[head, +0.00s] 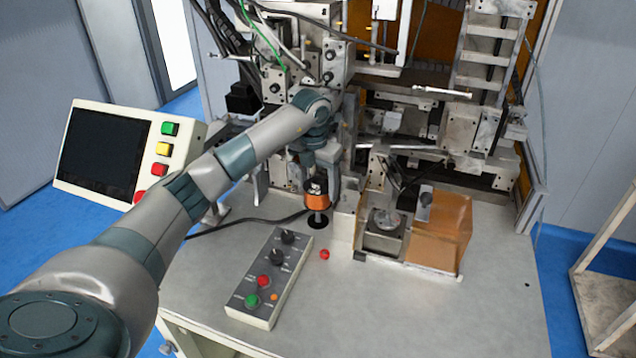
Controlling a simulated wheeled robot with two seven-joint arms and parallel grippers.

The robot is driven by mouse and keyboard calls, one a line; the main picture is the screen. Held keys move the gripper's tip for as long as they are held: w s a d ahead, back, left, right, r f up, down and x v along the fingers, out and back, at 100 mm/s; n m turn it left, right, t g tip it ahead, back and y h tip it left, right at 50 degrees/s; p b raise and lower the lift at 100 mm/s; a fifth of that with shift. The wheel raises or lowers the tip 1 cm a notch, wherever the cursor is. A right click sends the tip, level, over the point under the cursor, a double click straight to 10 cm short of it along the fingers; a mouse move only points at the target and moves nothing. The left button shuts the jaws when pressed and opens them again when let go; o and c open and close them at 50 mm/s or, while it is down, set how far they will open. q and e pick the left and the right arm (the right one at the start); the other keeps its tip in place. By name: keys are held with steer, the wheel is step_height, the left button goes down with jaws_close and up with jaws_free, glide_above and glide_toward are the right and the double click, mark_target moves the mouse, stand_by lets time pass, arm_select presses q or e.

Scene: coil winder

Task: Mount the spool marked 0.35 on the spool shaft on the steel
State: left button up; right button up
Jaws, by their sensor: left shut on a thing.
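A copper-orange spool (317,201) is at the middle of the steel table, with a small dark-and-white marking at its top that is too small to read. My left gripper (317,186) points down from above and is shut on the spool's top. The spool looks upright. A short metal spool shaft (318,217) with a dark round base shows directly below the spool. I cannot tell whether the spool is around the shaft's upper end or just above it. My right gripper is not in view.
A control box (268,279) with knobs and buttons lies front left of the spool. A small red button (324,254) is on the table (400,310). A metal block and an orange-brown box (440,235) stand to the right. The winder machine rises behind. The front right table is clear.

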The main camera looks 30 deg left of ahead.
arm_select(q)
steer(key=shift+f+b, duration=0.3)
steer(key=shift+f, duration=0.5)
steer(key=shift+w, duration=0.1)
stand_by(0.8)
steer(key=shift+f+b, duration=1.1)
steer(key=shift+f, duration=0.4)
steer(key=shift+d+f+b, duration=0.2)
steer(key=shift+f+b, duration=0.25)
steer(key=shift+f, duration=0.05)
steer(key=shift+r, duration=0.15)
steer(key=shift+a+r+p, duration=0.15)
steer(key=shift+r+p, duration=0.25)
steer(key=shift+r, duration=0.1)
steer(key=shift+r, duration=0.25)
steer(key=shift+r, duration=0.1)
